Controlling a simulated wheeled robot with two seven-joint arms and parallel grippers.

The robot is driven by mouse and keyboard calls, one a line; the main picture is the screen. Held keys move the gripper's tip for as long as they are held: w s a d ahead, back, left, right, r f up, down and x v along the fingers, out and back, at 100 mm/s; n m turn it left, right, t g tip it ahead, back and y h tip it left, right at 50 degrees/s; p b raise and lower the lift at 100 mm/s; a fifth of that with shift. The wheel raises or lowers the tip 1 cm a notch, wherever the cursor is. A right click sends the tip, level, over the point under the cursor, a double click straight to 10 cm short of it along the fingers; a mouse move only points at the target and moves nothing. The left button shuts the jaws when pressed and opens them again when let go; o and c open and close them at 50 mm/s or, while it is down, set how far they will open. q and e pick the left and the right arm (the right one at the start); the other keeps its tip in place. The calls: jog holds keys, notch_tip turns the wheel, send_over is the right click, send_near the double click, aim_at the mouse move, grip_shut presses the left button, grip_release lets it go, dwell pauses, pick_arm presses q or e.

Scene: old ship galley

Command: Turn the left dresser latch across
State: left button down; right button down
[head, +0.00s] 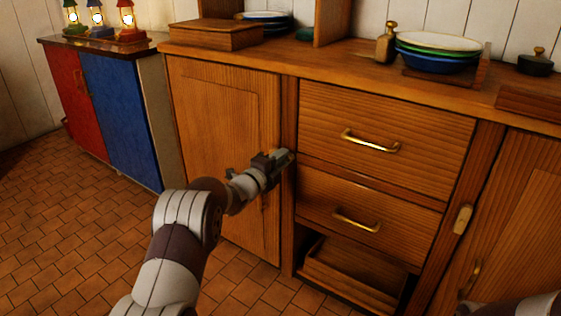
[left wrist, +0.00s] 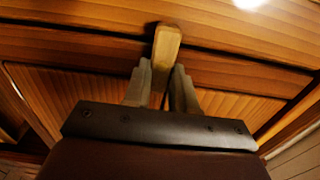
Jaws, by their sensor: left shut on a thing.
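The left dresser latch is a pale wooden bar (left wrist: 167,45), seen in the left wrist view between my two grey finger pads. In the head view my gripper hides it. My left gripper (head: 284,157) is shut on the latch, at the post between the left door (head: 215,130) and the drawers. It also shows in the left wrist view (left wrist: 163,85). In that view the bar runs in line with the fingers, its rounded end reaching past them near a dark seam. I cannot tell how far it overlaps the door. My right arm shows only partly at the bottom right; its jaws are unclear.
A similar right latch (head: 463,220) stands upright beside the right door. Two drawers with brass handles (head: 370,141) are right of my left gripper, above an open bin (head: 345,275). Bowls (head: 437,60) and a wooden box (head: 214,36) stand on top. The tiled floor at left is clear.

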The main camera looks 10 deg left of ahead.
pick_arm(q)
jog(key=shift+f, duration=0.15)
jog(key=c, duration=0.9)
grip_release()
jog(key=p+v, duration=0.4)
jog(key=v, duration=0.9)
jog(key=shift+p, duration=0.3)
jog(key=shift+w, duration=0.1)
